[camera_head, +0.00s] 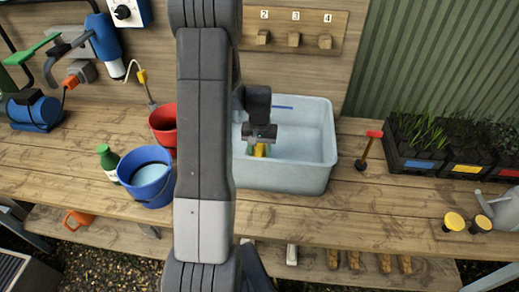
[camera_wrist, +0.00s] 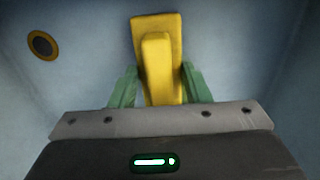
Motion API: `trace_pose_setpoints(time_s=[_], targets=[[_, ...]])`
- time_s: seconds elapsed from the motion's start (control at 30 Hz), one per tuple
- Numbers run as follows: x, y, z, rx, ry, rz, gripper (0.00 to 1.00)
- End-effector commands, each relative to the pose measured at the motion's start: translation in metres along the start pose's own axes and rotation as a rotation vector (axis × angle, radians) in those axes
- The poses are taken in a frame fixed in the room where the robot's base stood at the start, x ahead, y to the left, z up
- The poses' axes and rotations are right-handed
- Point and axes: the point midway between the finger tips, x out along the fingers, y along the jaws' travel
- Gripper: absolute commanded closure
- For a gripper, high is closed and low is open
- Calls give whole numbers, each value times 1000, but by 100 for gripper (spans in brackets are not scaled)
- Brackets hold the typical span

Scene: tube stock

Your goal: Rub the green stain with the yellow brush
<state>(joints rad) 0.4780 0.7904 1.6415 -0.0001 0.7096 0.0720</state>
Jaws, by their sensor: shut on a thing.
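My gripper (camera_head: 257,148) is inside the pale blue basin (camera_head: 325,148), toward its left side. It is shut on the yellow brush (camera_head: 261,151). In the wrist view the yellow brush (camera_wrist: 157,28) stands between the green fingers of my gripper (camera_wrist: 159,82), its far end over the basin floor (camera_wrist: 235,45). I cannot tell whether the brush touches the floor. I cannot make out a green stain in either view; my arm and gripper hide part of the basin.
A dark drain with a yellow ring (camera_wrist: 42,45) is in the basin floor. A blue bucket (camera_head: 147,190), a red bucket (camera_head: 162,122) and a green-topped bottle (camera_head: 107,162) stand left of the basin.

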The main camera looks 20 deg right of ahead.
Motion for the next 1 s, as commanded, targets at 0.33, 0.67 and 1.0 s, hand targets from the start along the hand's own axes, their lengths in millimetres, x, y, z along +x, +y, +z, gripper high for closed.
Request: trace_pose_setpoints(time_s=[0.33,0.67,1.0], targets=[[8,0,0,0,0,0,75],[15,0,0,0,0,0,75],[17,0,-4,0,1,0,75]])
